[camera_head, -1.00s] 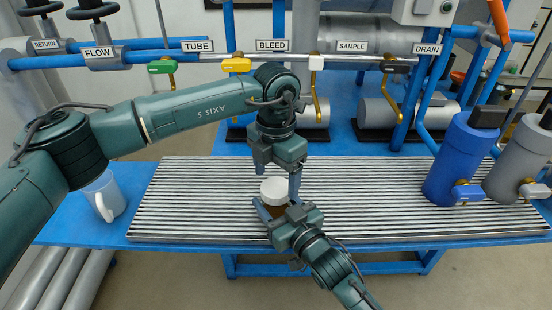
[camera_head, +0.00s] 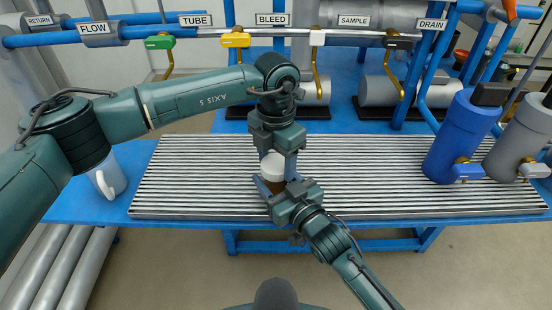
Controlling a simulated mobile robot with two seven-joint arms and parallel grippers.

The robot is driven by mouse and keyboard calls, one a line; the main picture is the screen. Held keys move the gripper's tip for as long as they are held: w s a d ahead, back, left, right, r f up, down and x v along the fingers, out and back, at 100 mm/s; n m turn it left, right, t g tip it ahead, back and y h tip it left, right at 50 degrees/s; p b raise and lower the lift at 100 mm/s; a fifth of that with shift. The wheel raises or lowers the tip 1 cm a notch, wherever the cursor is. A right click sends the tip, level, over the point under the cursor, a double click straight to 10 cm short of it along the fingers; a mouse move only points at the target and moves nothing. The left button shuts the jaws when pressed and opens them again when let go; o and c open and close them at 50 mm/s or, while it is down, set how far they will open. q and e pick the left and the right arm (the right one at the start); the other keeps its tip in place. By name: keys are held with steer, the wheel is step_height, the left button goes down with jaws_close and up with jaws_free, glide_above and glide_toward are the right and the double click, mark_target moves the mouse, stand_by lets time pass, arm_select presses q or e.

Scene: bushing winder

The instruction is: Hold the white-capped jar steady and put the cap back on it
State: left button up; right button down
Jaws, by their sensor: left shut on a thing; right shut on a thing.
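The jar (camera_head: 274,187) is brown and stands upright at the front middle of the ribbed grate, with its white cap (camera_head: 272,167) on top. My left gripper (camera_head: 276,166) points down from above, its fingers on either side of the cap, shut on it. My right gripper (camera_head: 275,187) reaches in from the front right and is shut on the jar body below the cap. The fingers and the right gripper's body hide part of the jar. I cannot tell whether the cap is seated or threaded on.
The ribbed grate (camera_head: 400,185) is clear around the jar. A white mug (camera_head: 110,180) stands at the left. A blue cylinder (camera_head: 460,137) and a grey one (camera_head: 517,148) stand at the right. Pipes with labelled, coloured valve handles (camera_head: 236,41) cross the back.

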arm_select(q)
steer(key=shift+c, duration=1.1)
steer(key=o, duration=1.2)
steer(key=shift+c, duration=0.2)
steer(key=shift+r, duration=0.1)
step_height(320, 180, up, 12)
arm_select(e)
steer(key=shift+c, duration=1.9)
jaws_free()
steer(key=shift+s, duration=0.1)
